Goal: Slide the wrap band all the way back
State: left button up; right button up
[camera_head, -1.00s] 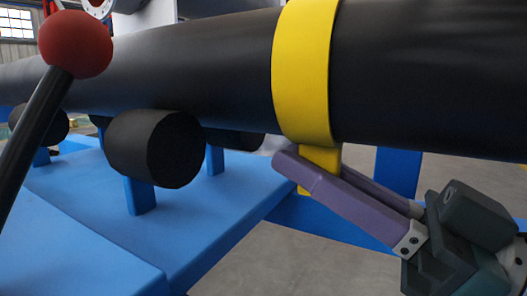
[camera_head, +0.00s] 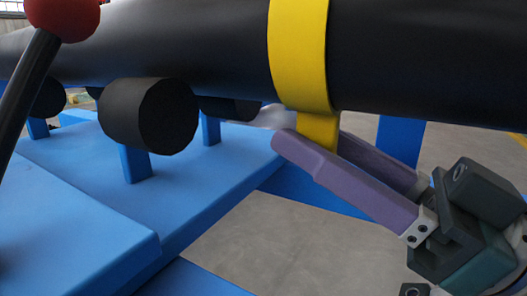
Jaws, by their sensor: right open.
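The yellow wrap band (camera_head: 298,55) goes around the long black cylindrical shell (camera_head: 190,50), with a yellow tab (camera_head: 318,130) hanging below it. My right gripper (camera_head: 318,150) comes in from the lower right with purple fingers. Its fingers are open, one on the near side of the tab and one behind it. The near finger hides the lower end of the tab. I cannot tell whether either finger touches the tab. My left gripper is not in view.
Black rollers (camera_head: 150,115) on blue posts stand under the shell on a blue stand (camera_head: 75,170). A black lever with a red ball knob (camera_head: 62,15) rises at the left. Grey floor (camera_head: 270,250) shows below the right gripper.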

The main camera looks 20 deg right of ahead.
jog(key=p+v, duration=0.2)
jog(key=v, duration=0.7)
jog(key=shift+s, duration=0.1)
